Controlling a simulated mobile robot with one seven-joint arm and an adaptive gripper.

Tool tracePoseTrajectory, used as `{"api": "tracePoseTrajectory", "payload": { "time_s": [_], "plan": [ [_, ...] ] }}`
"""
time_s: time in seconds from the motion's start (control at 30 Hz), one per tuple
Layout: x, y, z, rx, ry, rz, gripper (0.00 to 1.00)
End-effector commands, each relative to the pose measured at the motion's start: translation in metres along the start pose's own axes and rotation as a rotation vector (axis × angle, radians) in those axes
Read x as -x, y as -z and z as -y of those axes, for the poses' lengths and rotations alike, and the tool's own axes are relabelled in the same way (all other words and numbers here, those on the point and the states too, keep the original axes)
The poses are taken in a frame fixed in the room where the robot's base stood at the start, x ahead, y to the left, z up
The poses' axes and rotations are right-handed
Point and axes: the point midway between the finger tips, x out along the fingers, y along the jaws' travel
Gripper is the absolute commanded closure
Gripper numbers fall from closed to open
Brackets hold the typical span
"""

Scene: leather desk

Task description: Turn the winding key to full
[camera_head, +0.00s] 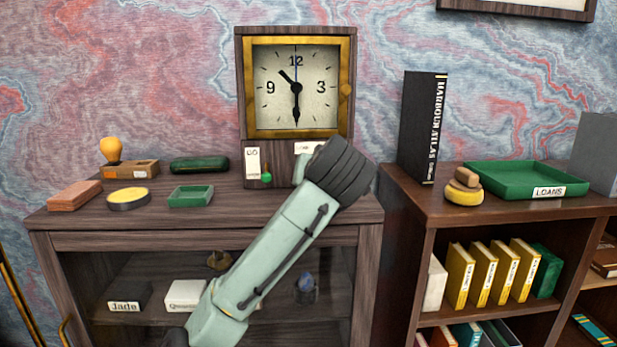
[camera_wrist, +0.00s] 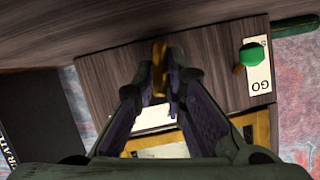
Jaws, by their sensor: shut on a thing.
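The wooden clock (camera_head: 244,110) stands on the cabinet, with a brass-framed dial (camera_head: 278,108) above a plain lower panel. In the wrist view, my gripper (camera_wrist: 161,78) is shut on the brass winding key (camera_wrist: 159,55) at the lower panel. The key's grip is partly covered by the fingers, and I cannot tell how far it is turned. In the head view, my arm hides the key and most of the gripper. A white label (camera_head: 304,147) beside them is partly covered. A green knob (camera_head: 266,177) is by the GO label (camera_head: 252,162), left of the gripper.
On the cabinet top (camera_head: 225,225), left of the clock, are a green case (camera_head: 199,164), a green tray (camera_head: 191,196), a round yellow-topped tin (camera_head: 128,199) and a brick-like block (camera_head: 75,195). Right stand a black atlas (camera_head: 418,125) and a LOANS tray (camera_head: 520,182).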

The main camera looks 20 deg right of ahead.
Motion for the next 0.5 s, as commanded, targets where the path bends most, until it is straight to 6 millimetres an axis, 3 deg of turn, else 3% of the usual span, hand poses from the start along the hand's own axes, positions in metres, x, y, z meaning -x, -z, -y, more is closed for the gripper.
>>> {"api": "tracePoseTrajectory", "payload": {
  "time_s": [0.5],
  "plan": [
    [-0.0012, -0.0031, -0.0060, -0.453, 0.189, -0.001, 1.00]
  ]
}}
